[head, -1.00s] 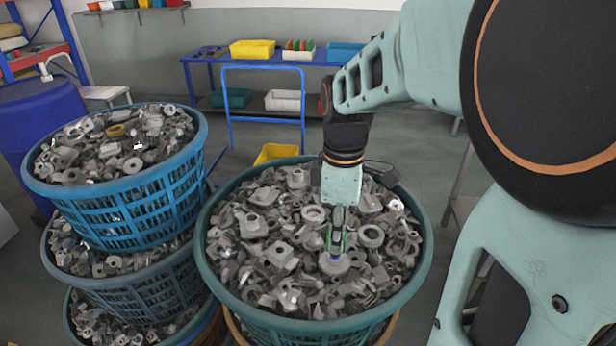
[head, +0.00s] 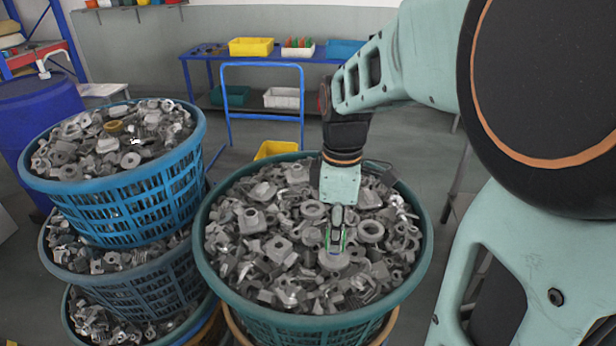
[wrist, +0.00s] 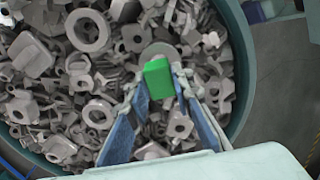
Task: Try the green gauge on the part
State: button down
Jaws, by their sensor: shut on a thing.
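My gripper (head: 336,238) points down over the teal basket (head: 213,270) of grey metal parts. In the wrist view its blue-and-grey fingers (wrist: 155,95) are shut on a small green block, the green gauge (wrist: 157,77). In the head view only thin green edges of the gauge show between the fingers. A round grey part (head: 333,262) lies directly below the fingertips. It also shows in the wrist view (wrist: 158,49), partly hidden behind the gauge. I cannot tell whether the gauge touches it.
Loose grey parts fill the basket around the gripper. Stacked blue baskets (head: 120,190) of parts stand close on the left. A blue bench (head: 205,75) with coloured bins and a yellow bin (head: 275,149) on the floor are behind.

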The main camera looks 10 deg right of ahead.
jog(key=shift+f+b, duration=0.35)
jog(key=shift+f, duration=0.2)
jog(key=shift+r, duration=0.2)
dwell(1.1)
jog(key=shift+r+p, duration=1.95)
jog(key=shift+r, duration=0.25)
notch_tip(320, 180, up, 4)
jog(key=p, duration=0.3)
